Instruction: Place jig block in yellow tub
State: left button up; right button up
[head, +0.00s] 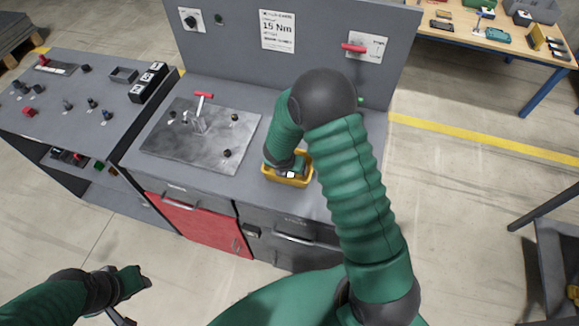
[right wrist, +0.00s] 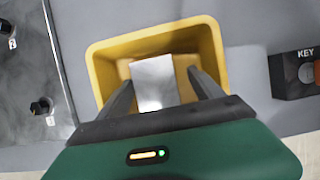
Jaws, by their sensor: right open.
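The yellow tub (head: 281,178) stands on the grey worktop near its front edge. It also shows in the right wrist view (right wrist: 107,73). A pale grey block (right wrist: 154,80), apparently the jig block, is inside the tub in the right wrist view. My right gripper (right wrist: 160,78) is open, its two fingers reaching into the tub on either side of the block, with a gap visible on the right. In the head view my right arm partly hides the tub and the block. My left gripper (head: 122,318) is low at the left, away from the worktop, its fingers hard to make out.
A metal plate (head: 180,150) with a red-handled clamp (head: 203,97) and black knobs lies left of the tub. A black KEY box (right wrist: 295,72) is right of the tub. A grey back panel (head: 235,60) rises behind. A red drawer front (head: 205,222) is below.

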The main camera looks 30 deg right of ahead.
jog(key=shift+a, duration=0.15)
jog(key=shift+a+r, duration=0.1)
jog(key=shift+r, duration=0.25)
jog(key=p+v, duration=0.3)
jog(key=v, duration=0.8)
jog(key=shift+s+r, duration=0.2)
jog(key=shift+r, duration=0.05)
jog(key=s+a+r+m+y, duration=0.1)
jog(key=s+a+r+m, duration=0.2)
jog(key=m, duration=0.6)
jog(key=s+a+r+m+y, duration=0.1)
jog(key=s+a+m, duration=0.1)
jog(key=s+m, duration=0.5)
jog(key=s+a+r+m+y, duration=0.1)
jog(key=s+a+r+m, duration=0.15)
jog(key=m, duration=0.75)
pick_arm(q)
jog(key=f+b, duration=0.1)
jog(key=b, duration=0.1)
jog(key=f+b, duration=0.1)
jog(key=b, duration=0.2)
jog(key=shift+a+f+b, duration=0.2)
jog(key=shift+f+b, duration=0.1)
jog(key=shift+f, duration=0.05)
pick_arm(e)
notch_tip(320, 180, down, 6)
jog(key=shift+f, duration=0.1)
